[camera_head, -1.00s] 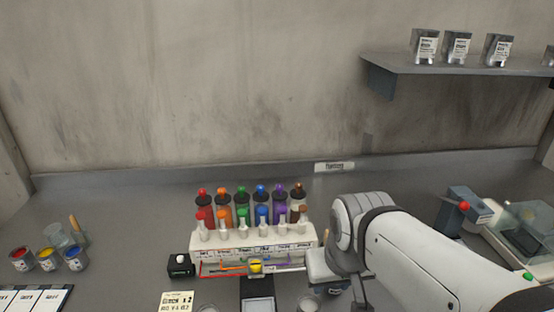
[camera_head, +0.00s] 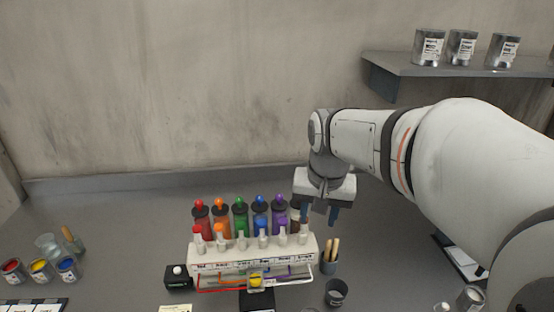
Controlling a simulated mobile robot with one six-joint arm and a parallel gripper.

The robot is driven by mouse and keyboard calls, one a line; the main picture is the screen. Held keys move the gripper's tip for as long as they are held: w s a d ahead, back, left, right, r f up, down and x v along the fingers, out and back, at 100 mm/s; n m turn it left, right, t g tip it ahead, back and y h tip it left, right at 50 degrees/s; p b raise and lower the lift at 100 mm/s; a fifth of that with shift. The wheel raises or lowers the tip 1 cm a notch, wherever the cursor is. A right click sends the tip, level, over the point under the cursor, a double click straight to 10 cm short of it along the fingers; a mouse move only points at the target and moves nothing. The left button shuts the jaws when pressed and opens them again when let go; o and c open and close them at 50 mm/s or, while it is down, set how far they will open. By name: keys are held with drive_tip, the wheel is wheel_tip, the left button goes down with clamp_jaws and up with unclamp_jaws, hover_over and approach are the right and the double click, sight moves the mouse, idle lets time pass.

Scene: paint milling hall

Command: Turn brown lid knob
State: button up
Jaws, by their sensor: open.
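A white dispenser rack (camera_head: 215,262) stands on the grey bench with a row of colored bottles behind its front valves. The brown bottle (camera_head: 295,222) is at the right end of the row, mostly hidden behind my gripper. Its brown lid knob is hidden from view. My gripper (camera_head: 319,214) points down over the right end of the rack, with its two blue-grey fingers apart and nothing between them. The left finger overlaps the brown bottle in the picture; I cannot tell whether they touch.
The purple bottle (camera_head: 279,219) stands close to the left of the brown one. A cup with wooden sticks (camera_head: 329,264) and a dark cup (camera_head: 335,293) stand right of the rack. Paint cans (camera_head: 39,269) stand at the left. A shelf (camera_head: 450,68) is at upper right.

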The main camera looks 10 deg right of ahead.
drive_tip(key=w+m+p, duration=0.1)
drive_tip(key=w, duration=0.4)
drive_tip(key=w+m+g+p, duration=0.1)
drive_tip(key=w+m, duration=0.1)
drive_tip(key=w, duration=0.4)
drive_tip(key=w+r+m+g, duration=0.1)
drive_tip(key=w, duration=0.4)
drive_tip(key=shift+w+a+m+p, duration=0.1)
drive_tip(key=shift+w+m+p, duration=0.2)
drive_tip(key=shift+m+p, duration=0.1)
drive_tip(key=shift+w, duration=0.25)
drive_tip(key=shift+f+p, duration=0.8)
drive_tip(key=shift+f, duration=3.15)
clamp_jaws()
